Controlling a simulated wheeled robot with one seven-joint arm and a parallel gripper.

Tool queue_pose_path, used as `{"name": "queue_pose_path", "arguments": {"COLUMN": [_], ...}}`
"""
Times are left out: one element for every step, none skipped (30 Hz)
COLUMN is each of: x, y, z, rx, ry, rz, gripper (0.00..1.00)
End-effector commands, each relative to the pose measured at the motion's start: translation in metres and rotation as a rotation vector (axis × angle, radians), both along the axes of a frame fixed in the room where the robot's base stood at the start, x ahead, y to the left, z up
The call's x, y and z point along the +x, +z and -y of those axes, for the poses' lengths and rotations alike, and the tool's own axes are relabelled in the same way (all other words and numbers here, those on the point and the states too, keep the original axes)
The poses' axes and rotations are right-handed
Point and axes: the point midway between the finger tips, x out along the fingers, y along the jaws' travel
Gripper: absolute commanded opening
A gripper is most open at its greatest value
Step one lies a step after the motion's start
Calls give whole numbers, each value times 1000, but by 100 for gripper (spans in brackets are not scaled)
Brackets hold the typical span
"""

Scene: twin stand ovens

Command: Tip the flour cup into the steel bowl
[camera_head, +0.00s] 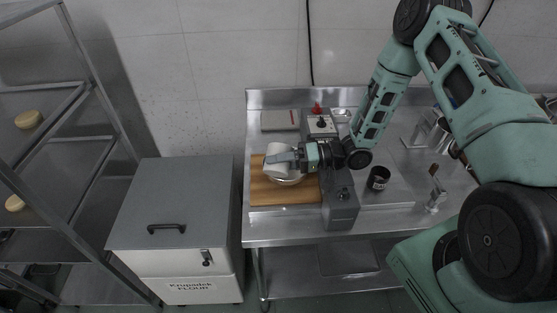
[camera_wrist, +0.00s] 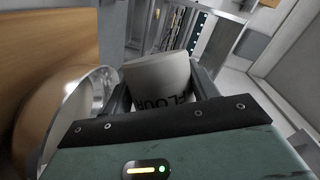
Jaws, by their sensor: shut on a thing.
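My gripper (camera_head: 284,158) is shut on the white flour cup (camera_head: 273,155), with one finger lying across its side. In the wrist view the cup (camera_wrist: 158,78) sits between both fingers and shows dark "FLOUR" lettering. The cup looks tilted in the head view, above the steel bowl (camera_head: 289,181); its contents are hidden. The bowl stands on a wooden board and is partly covered by the cup and gripper. In the wrist view the shiny bowl (camera_wrist: 101,88) is close beside the cup, at left.
The wooden board (camera_head: 283,195) lies on the steel table's left end. A grey scale-like device (camera_head: 340,207) and a dark cup (camera_head: 378,178) stand to the right. A grey flour bin (camera_head: 175,205) is left of the table, with a rack beyond it.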

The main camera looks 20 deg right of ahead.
Motion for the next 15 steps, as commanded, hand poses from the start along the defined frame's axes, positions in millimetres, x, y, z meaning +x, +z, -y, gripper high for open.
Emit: {"name": "queue_pose_path", "arguments": {"x": [-1, -2, -1, 0, 0, 0, 1, 1, 2, 2, 3, 3, 3, 5, 6], "y": [-4, -5, 1, 2, 3, 4, 5, 6, 6, 7, 8, 9, 10, 15, 19], "z": [-1, -1, -1, -1, 0, 0, 0, 1, 1, 1, 1, 1, 2, 3, 4], "rx": [-35, -57, -87, -111, -134, -163, -185, -208, -237, -259, -281, -310, -332, -350, -375], "ry": [2, 2, 1, 2, 1, 1, 0, 1, 0, 1, 0, 0, 1, 1, 0], "rz": [51, 85, 133, 169, 203, 249, 282, 318, 362, 396, 430, 475, 508, 538, 574], "gripper": [33, 33, 33, 33, 33, 33, 33, 33, 33, 33, 33, 33, 33, 33, 33]}}
